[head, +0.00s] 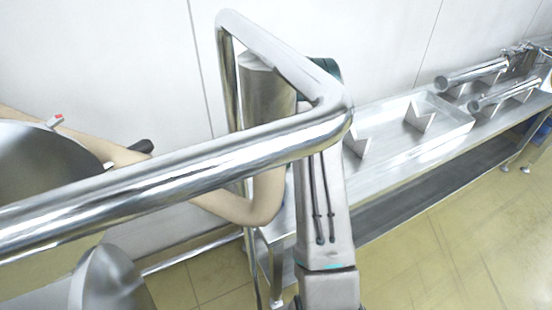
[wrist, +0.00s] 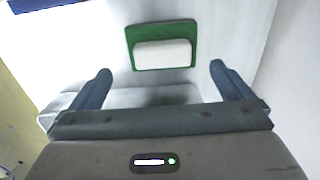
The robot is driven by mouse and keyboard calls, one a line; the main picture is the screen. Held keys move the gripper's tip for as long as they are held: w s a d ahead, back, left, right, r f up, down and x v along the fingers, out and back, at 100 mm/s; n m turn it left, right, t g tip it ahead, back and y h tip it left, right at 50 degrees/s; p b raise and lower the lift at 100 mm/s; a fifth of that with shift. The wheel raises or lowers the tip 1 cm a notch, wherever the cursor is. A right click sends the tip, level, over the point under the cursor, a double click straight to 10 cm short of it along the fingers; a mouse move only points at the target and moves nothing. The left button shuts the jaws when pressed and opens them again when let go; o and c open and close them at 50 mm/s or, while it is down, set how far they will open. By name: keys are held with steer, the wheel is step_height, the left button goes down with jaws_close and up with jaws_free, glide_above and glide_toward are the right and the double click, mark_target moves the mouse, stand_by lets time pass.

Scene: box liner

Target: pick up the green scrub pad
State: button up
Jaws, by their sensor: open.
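The green scrub pad (wrist: 131,38) shows in the wrist view at the upper middle, with a white block (wrist: 163,54) covering much of its face. My gripper (wrist: 160,80) is open, its two blue-grey fingers set wide apart. The pad lies beyond the fingertips, between their lines, and nothing is between the fingers that I can see touching them. In the head view I cannot make out the pad or the fingers; a metal rail and my arm block much of that view.
A thick metal rail (head: 190,172) crosses the head view close in front. A steel bench (head: 390,165) with raised brackets runs along the white wall (head: 390,40) to the right. Metal cylinders (head: 470,76) lie at its far end. Yellowish floor (head: 450,250) is clear at right.

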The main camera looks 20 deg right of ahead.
mark_target(276, 151)
steer(key=f, duration=0.5)
steer(key=shift+w+a+f, duration=0.2)
steer(key=shift+a+f, duration=0.05)
steer(key=shift+f, duration=0.1)
steer(key=c, duration=0.8)
